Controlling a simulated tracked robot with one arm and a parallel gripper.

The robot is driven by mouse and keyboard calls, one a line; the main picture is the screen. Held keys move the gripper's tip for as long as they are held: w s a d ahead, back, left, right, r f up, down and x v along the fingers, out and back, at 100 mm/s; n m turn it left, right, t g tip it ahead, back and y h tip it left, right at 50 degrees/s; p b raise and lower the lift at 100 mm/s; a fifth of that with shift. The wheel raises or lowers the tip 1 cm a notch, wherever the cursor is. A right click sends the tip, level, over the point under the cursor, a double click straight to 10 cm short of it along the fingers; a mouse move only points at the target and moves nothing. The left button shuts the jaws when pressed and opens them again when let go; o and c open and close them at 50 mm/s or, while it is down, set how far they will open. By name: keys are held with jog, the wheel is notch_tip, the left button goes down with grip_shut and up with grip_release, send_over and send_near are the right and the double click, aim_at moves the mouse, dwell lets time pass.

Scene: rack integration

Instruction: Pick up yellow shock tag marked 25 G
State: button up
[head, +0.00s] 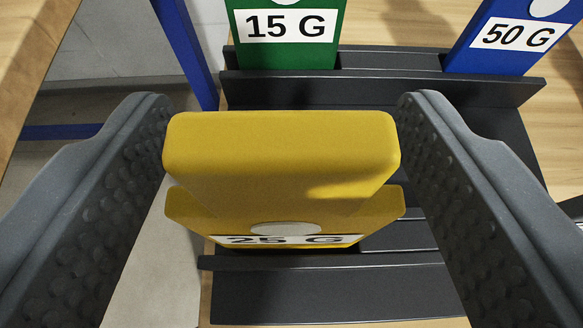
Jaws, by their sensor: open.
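The yellow shock tag (280,150) stands in the front slot of a dark holder (330,290). Its label reads 25 G, partly covered from view by its own thick top. My gripper (283,135) is open, with one dark, studded finger to the left of the tag and the other to the right. The left finger's tip is close to the tag's top left edge and the right finger's tip is close to its top right edge. I cannot tell whether either finger touches it.
A green tag marked 15 G (286,52) and a blue tag marked 50 G (495,60) stand in the holder's back row. The holder rests on a wooden table (420,20). A blue post (185,50) and a wooden edge (30,40) are at the left.

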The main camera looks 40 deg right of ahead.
jog(key=shift+x, duration=0.85)
jog(key=c, duration=1.3)
jog(key=shift+r, duration=0.15)
